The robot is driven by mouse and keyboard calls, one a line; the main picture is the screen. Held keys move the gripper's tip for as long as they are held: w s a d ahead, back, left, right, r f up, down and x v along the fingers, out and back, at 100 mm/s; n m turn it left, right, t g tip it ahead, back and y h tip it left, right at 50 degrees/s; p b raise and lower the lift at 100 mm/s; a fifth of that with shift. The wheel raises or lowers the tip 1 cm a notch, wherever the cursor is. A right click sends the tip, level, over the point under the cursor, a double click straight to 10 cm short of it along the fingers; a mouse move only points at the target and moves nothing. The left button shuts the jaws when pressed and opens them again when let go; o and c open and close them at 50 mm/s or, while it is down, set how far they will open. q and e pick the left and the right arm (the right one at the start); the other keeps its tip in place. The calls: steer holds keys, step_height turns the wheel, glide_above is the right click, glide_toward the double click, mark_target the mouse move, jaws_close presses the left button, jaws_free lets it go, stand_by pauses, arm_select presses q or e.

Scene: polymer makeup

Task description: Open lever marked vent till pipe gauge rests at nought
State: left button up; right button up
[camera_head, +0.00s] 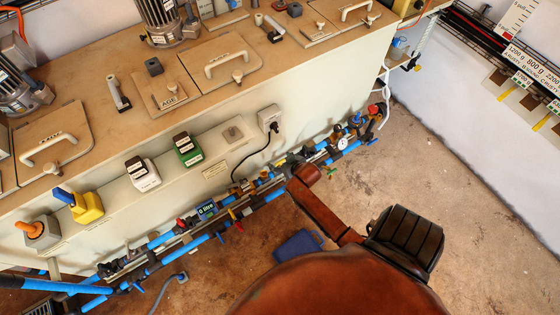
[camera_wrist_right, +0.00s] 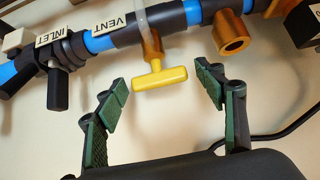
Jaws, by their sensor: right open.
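In the right wrist view, a yellow T-shaped lever (camera_wrist_right: 160,78) hangs below the pipe beside the VENT label (camera_wrist_right: 108,27). My right gripper (camera_wrist_right: 165,88) is open, with one green-padded finger on each side of the lever's handle and visible gaps between. In the head view, my right arm reaches to the pipe run, and its gripper (camera_head: 293,166) is small and mostly hidden there. The pipe gauge (camera_head: 342,143) is a small white dial on the pipe, right of the gripper. Its needle is too small to read. My left gripper is not in view.
An INLET label (camera_wrist_right: 52,53) and a brass fitting (camera_wrist_right: 233,32) flank the lever. A black cable (camera_wrist_right: 270,130) runs behind the right finger. Blue pipes (camera_head: 160,240) run along the cream cabinet (camera_head: 320,85). The floor (camera_head: 440,165) at right is clear.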

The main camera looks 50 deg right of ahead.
steer(key=shift+c, duration=0.4)
steer(key=c, duration=1.1)
